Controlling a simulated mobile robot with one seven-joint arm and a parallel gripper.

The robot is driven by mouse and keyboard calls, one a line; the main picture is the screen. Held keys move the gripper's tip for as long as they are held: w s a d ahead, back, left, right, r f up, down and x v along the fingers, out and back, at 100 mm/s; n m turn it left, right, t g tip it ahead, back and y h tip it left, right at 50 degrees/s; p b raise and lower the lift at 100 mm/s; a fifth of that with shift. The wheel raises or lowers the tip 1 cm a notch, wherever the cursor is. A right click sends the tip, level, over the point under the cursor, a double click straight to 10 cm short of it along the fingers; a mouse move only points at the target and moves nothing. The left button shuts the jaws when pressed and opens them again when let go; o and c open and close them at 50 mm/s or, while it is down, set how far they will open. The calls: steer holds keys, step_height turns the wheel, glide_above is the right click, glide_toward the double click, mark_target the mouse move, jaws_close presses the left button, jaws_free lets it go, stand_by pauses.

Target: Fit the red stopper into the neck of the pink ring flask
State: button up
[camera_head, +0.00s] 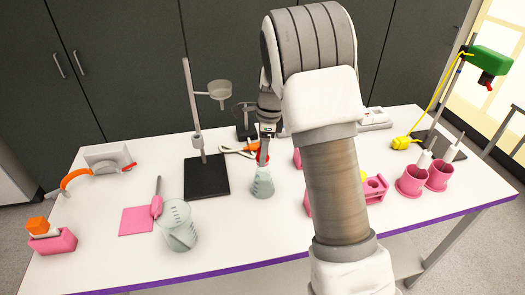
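A conical glass flask (262,186) with grey-green contents stands upright near the middle of the white table. Red or pink shows at its neck (257,158), partly covered by my gripper. I cannot tell whether this is the flask's ring, the red stopper, or both. My gripper (264,151) points down directly over the flask's neck, its fingertips at or just above the opening. The fingers are seen nearly edge-on, so their gap and anything between them are hidden. The red stopper cannot be made out separately.
A black-based stand (206,178) with a ring clamp is left of the flask. A clear beaker (179,228) is front left, beside a pink mat (136,220). Crucible tongs (238,151) lie behind. Pink cups (411,182) stand right. My arm hides the centre right.

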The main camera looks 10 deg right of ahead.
steer(key=shift+o, duration=1.3)
step_height(320, 180, up, 17)
steer(key=d, duration=0.2)
steer(key=s+r+n+t, duration=0.1)
steer(key=s+r+n, duration=0.25)
steer(key=s, duration=0.35)
steer(key=s+r+n+t, duration=0.1)
steer(key=s+r+n, duration=0.2)
steer(key=s+n, duration=0.35)
steer(key=s+a+f+n+t, duration=0.1)
steer(key=s+f+n, duration=0.1)
steer(key=s+n, duration=0.3)
steer(key=s+a+f+n+t+h, duration=0.1)
steer(key=s+n, duration=0.4)
steer(key=s, duration=0.7)
step_height(320, 180, down, 2)
steer(key=shift+t, duration=0.7)
